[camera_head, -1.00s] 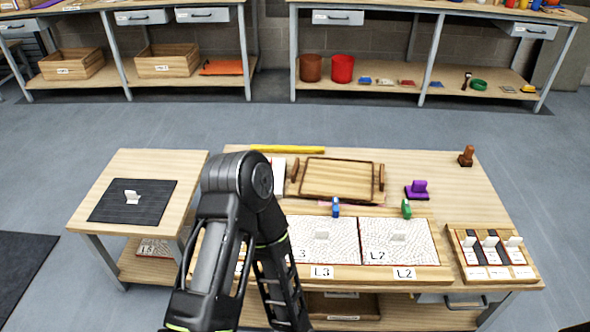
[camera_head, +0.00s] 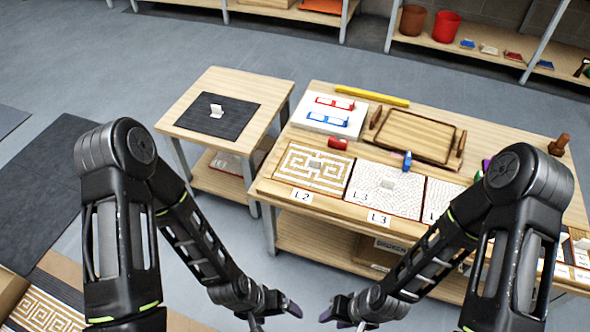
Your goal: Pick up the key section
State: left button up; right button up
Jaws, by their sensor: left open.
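A panel section with a tan and white Greek-key pattern (camera_head: 45,308) lies at the bottom left, on or in something brown, cut off by the picture edge. Another panel with a similar key pattern (camera_head: 300,168) lies on the work table, above an L2 label. My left gripper (camera_head: 277,315) is at the bottom centre, open and empty, well to the right of the bottom-left section. My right gripper (camera_head: 342,320) is just right of it, with fingers apart and nothing seen between them. Both gripper ends are partly cut off by the bottom edge.
The work table (camera_head: 480,125) holds a wooden tray (camera_head: 415,137), a red roller (camera_head: 338,144) and a grey-white panel (camera_head: 385,190). A side table (camera_head: 215,142) carries a black mat (camera_head: 235,118). Open grey floor lies between my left arm and the tables.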

aim_at(316, 170)
jog(key=i+j, duration=0.15)
jog(key=j, duration=0.35)
jog(key=i+j+z, duration=0.1)
jog(key=j, duration=0.35)
jog(key=i+j, duration=0.15)
jog(key=j, duration=0.35)
jog(key=z, duration=1.65)
